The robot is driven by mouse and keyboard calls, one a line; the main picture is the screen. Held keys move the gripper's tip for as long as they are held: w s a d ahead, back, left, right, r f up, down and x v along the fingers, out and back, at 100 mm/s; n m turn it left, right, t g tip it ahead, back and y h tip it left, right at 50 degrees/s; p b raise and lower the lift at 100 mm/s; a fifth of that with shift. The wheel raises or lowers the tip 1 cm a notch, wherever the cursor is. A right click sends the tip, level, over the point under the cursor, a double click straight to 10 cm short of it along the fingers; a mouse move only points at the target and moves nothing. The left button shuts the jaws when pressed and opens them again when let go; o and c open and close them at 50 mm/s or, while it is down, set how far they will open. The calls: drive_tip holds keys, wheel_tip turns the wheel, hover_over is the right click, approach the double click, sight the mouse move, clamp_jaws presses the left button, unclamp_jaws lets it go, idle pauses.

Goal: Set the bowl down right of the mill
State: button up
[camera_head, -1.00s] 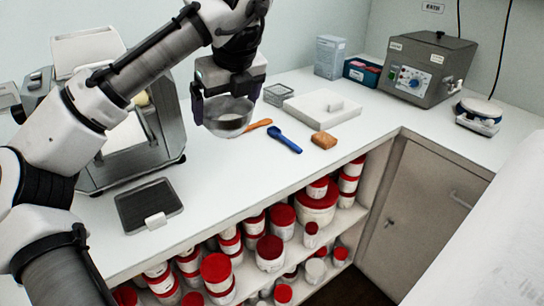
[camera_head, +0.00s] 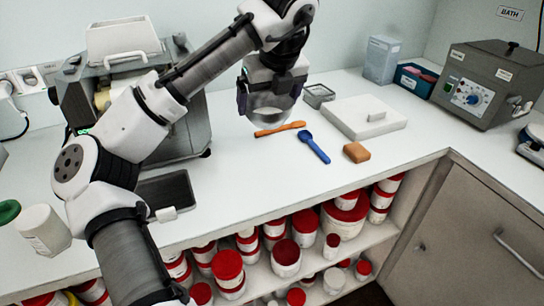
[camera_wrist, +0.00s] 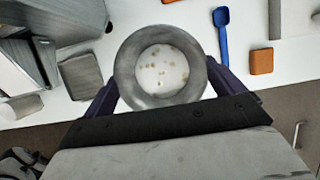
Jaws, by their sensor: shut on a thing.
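My gripper (camera_head: 270,100) is shut on a translucent bowl (camera_head: 268,110) and points down over the counter. In the wrist view the bowl (camera_wrist: 160,68) sits between the two dark fingers, with pale specks showing in its white middle. The mill (camera_head: 150,95), a grey machine with a white hopper on top, stands left of the bowl, partly hidden by my arm. Its grey side also shows at the left of the wrist view (camera_wrist: 55,20). I cannot tell whether the bowl touches the counter.
A dark tray (camera_head: 168,190) lies before the mill. The counter's front strip (camera_head: 255,185) is clear.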

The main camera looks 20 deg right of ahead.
wheel_tip(320, 180, down, 14)
drive_tip(key=shift+f, duration=0.1)
idle(0.4)
drive_tip(key=shift+f, duration=0.1)
drive_tip(key=o, duration=0.6)
drive_tip(key=shift+f, duration=0.1)
drive_tip(key=shift+o, duration=0.5)
drive_tip(key=shift+r, duration=0.3)
drive_tip(key=v, duration=1.2)
drive_tip(key=shift+f, duration=0.1)
